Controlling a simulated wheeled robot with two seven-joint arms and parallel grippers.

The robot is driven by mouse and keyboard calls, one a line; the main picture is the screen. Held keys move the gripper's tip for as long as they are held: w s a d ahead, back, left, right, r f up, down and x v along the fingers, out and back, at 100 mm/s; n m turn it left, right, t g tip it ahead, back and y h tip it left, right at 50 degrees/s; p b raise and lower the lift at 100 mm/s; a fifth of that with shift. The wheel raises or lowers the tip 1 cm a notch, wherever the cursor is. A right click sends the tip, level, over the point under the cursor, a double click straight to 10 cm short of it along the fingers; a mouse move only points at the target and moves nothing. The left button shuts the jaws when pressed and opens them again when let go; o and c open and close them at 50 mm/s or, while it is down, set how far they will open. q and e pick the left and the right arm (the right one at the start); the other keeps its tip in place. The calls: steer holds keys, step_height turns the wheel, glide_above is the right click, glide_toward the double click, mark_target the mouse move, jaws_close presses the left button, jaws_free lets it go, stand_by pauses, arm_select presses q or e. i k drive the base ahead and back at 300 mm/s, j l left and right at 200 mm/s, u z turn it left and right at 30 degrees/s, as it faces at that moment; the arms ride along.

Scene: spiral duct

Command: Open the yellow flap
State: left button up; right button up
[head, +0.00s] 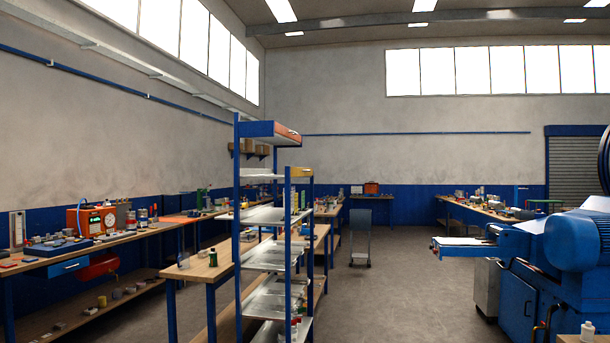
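No yellow flap can be made out for certain. A small yellow-orange piece (301,172) sits at the top of the right-hand section of the blue shelf rack, and I cannot tell whether it is a flap. Neither of my grippers is in view.
The blue shelf rack (239,220) stands in the middle, with workbenches (150,232) along the left wall. A large blue machine (560,262) fills the right. A cart (360,245) stands farther back. The concrete floor (405,290) between rack and machine is clear.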

mark_target(295, 172)
steer(key=i+l+z, duration=0.2)
steer(key=i, duration=0.15)
steer(key=i+z, duration=0.2)
steer(key=i+l+z, duration=0.1)
steer(key=i+z, duration=0.25)
steer(key=i, duration=3.2)
steer(key=j+u, duration=0.05)
steer(key=j, duration=0.05)
